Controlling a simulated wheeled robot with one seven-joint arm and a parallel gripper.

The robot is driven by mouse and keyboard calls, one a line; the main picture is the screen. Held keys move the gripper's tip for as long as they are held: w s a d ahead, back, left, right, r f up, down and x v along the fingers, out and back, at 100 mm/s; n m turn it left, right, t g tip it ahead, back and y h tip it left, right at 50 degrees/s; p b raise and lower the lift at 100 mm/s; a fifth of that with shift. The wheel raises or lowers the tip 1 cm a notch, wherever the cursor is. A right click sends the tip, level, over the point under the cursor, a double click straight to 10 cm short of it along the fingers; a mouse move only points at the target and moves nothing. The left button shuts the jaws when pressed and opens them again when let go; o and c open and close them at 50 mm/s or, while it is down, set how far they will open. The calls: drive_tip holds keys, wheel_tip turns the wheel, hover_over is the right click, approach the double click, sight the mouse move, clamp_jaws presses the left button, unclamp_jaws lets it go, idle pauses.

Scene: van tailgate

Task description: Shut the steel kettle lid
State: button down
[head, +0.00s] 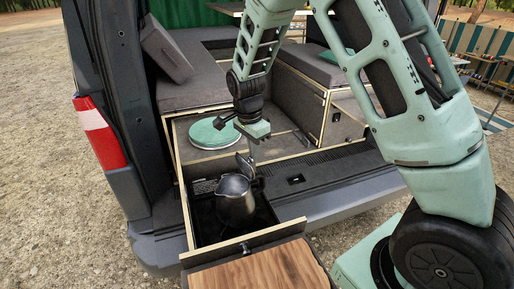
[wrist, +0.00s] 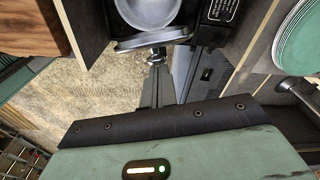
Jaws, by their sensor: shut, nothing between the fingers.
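The steel kettle (head: 235,203) stands in the open drawer at the van's rear. Its lid (head: 245,163) is raised, standing steeply at the rim. In the wrist view I look into the kettle's open mouth (wrist: 150,12), with the lid (wrist: 150,42) nearly edge-on below it and its small knob (wrist: 156,58) towards me. My gripper (head: 254,158) is shut and empty, its fingers pointing down close behind the lid. In the wrist view the closed fingertips (wrist: 158,70) lie right by the knob; I cannot tell whether they touch. Part of the kettle is cut off there.
The drawer (head: 205,232) has raised walls around the kettle, with a wooden board (head: 262,270) in front. A round green-topped item (head: 213,132) sits on the deck behind, left of my gripper. Grey cushions (head: 200,84) and a storage box (head: 300,105) stand farther back.

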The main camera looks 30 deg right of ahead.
sight(242, 164)
drive_tip(key=shift+a+r+h+p, duration=0.1)
drive_tip(key=shift+a+h+p, duration=0.25)
drive_tip(key=shift+a+h, duration=0.8)
drive_tip(key=shift+s+a+h, duration=0.1)
drive_tip(key=shift+a+h, duration=0.55)
drive_tip(key=shift+h, duration=0.1)
drive_tip(key=a+h, duration=0.1)
drive_tip(key=a+f+h+b, duration=0.1)
drive_tip(key=h, duration=0.1)
drive_tip(key=shift+s+a+f+t, duration=0.1)
drive_tip(key=shift+a+t, duration=0.2)
drive_tip(key=shift+a, duration=0.1)
drive_tip(key=a+f+h+b, duration=0.4)
drive_tip(key=h+b, duration=0.4)
drive_tip(key=b, duration=0.2)
drive_tip(key=shift+s+a+f+t, duration=0.15)
drive_tip(key=shift+a+f+t, duration=0.05)
drive_tip(key=shift+a+t, duration=0.15)
drive_tip(key=shift+r, duration=0.1)
